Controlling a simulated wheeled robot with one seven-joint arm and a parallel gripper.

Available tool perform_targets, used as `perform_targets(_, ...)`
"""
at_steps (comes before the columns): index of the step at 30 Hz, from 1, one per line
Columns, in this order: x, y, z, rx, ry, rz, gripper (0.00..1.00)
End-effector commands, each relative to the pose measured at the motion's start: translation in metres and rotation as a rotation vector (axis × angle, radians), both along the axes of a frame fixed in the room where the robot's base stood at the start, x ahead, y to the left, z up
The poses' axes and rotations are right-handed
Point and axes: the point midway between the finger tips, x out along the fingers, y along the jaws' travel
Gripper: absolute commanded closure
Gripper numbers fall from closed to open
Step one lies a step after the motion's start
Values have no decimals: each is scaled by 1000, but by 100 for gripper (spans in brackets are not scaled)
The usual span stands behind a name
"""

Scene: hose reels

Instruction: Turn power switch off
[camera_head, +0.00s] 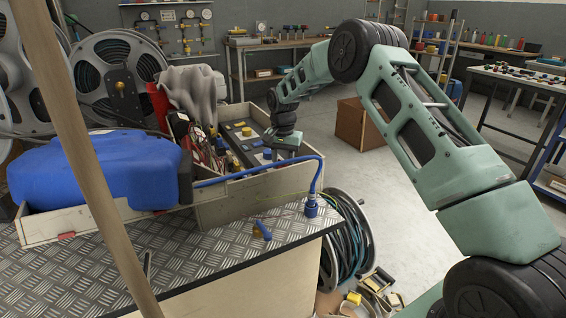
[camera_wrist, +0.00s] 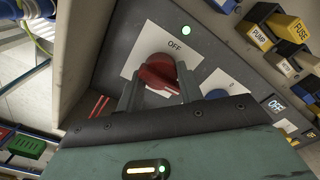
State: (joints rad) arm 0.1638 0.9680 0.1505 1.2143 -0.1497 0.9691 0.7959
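In the wrist view, a red rotary switch knob (camera_wrist: 157,72) sits on a white plate marked OFF at its top, on a dark grey panel (camera_wrist: 222,60). My gripper (camera_wrist: 160,86) reaches over the panel, with one finger on each side of the knob. The fingers are apart and the red knob fills most of the gap. I cannot tell whether they press on it, or which way the knob points. In the head view, my gripper (camera_head: 281,152) is low over the panel (camera_head: 236,130), and the knob is hidden.
The panel lies in an open wooden crate (camera_head: 222,211) on a metal-topped bench (camera_head: 170,253). A blue tank (camera_head: 95,170) and a blue hose (camera_head: 262,171) are close by. In the wrist view, yellow and black labelled blocks (camera_wrist: 284,28) line the right. A hose reel (camera_head: 345,240) stands below.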

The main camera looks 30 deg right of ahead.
Motion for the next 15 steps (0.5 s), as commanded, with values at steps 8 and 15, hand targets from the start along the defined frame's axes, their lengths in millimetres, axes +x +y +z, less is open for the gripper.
perform_targets(8,0,0,1,-1,1,6,86)
perform_targets(15,0,-1,2,-1,2,77,86)
